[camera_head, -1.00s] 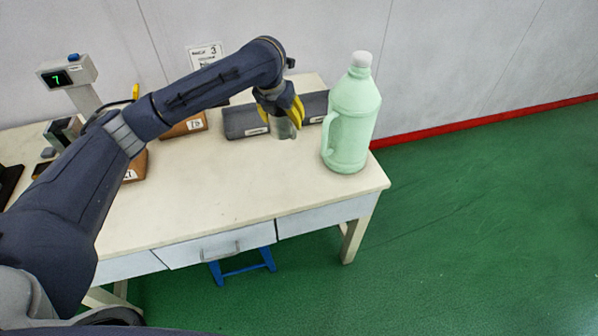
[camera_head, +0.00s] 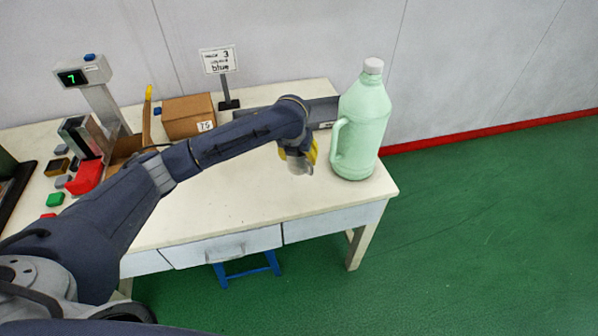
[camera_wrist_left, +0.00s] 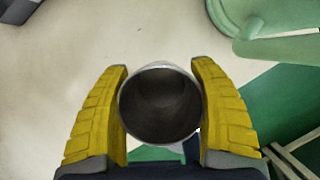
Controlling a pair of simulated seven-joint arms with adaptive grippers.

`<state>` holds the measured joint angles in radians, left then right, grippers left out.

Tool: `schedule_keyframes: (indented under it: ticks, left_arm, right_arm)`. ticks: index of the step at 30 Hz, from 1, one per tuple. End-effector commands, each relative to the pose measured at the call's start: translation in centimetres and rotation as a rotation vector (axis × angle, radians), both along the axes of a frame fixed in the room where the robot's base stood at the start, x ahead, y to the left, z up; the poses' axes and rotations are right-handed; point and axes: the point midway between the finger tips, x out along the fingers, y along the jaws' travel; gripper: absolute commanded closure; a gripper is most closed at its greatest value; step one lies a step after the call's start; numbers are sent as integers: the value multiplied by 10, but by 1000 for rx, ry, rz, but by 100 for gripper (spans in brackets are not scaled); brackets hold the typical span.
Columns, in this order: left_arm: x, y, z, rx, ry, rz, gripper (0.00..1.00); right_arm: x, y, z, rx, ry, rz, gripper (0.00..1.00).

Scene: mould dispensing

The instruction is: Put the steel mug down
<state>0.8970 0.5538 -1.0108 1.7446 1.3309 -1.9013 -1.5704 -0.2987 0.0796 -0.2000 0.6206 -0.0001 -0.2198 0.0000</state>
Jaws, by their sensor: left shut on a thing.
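The steel mug (camera_wrist_left: 160,103) is a grey metal cup seen from above in the left wrist view, with its round dark opening facing the camera. My left gripper (camera_wrist_left: 162,85) is shut on it, with one yellow finger on each side. In the head view my left gripper (camera_head: 302,160) is over the right part of the table, just left of the green jug. The mug (camera_head: 299,166) shows there as a small grey shape, partly hidden by the fingers. I cannot tell whether its base touches the table. My right gripper is not in view.
A pale green jug (camera_head: 366,125) with a white cap stands close to the right. Behind are a dark grey box (camera_head: 322,109), a sign (camera_head: 218,60) and a brown box (camera_head: 188,116). The table (camera_head: 235,210) is clear in front.

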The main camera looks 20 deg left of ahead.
Motion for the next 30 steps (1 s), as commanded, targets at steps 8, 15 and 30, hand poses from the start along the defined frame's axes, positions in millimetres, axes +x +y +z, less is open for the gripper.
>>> schedule_keyframes:
  ticks: [8, 15, 30]
  left_arm:
    - [0, 0, -33, 0, 0, 1, 71]
    - [0, 0, -48, 0, 1, 0, 71]
    - [1, 0, -78, 0, -2, 0, 71]
  right_arm:
    - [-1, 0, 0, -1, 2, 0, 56]
    - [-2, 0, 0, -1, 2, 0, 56]
    - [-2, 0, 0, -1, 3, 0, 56]
